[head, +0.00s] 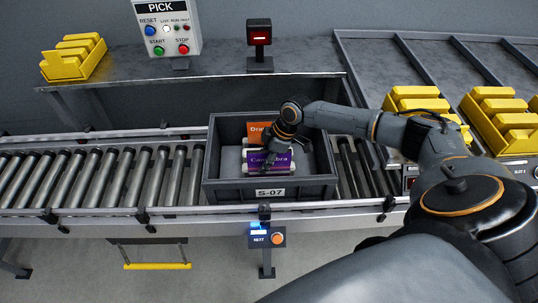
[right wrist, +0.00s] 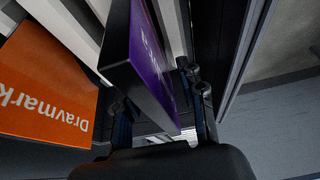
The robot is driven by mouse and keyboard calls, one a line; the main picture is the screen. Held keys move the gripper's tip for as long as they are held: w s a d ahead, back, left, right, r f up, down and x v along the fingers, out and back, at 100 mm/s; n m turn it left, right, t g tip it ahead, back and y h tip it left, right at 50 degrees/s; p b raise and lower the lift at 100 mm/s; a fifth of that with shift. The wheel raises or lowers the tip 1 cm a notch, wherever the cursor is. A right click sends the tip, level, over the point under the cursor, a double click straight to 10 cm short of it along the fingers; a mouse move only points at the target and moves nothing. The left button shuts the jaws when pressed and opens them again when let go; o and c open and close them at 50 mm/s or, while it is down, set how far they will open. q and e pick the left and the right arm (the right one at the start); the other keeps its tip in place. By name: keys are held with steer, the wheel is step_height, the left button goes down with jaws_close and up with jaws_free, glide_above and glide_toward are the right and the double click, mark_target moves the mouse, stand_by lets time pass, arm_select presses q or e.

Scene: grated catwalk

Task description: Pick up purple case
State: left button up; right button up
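The purple case (head: 280,159) lies in a grey crate (head: 216,165) labelled S-07 in the head view. Its lettering is partly covered by my right gripper (head: 266,160), which reaches down into the crate from the right. In the right wrist view the purple case (right wrist: 150,55) shows edge-on between the two fingers of my right gripper (right wrist: 154,90). The fingers are spread apart, one on each side of the case. I cannot tell whether either finger touches it. My left gripper is not in view.
An orange case (head: 258,130) marked Dravmark lies behind the purple one; it also shows in the right wrist view (right wrist: 45,85). The crate stands on a roller conveyor (head: 100,175). Yellow bins (head: 75,58) stand on the back shelf, with more at the right. A button panel (head: 168,28) stands behind.

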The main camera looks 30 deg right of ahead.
steer(key=shift+f, duration=0.1)
stand_by(0.3)
jaws_close()
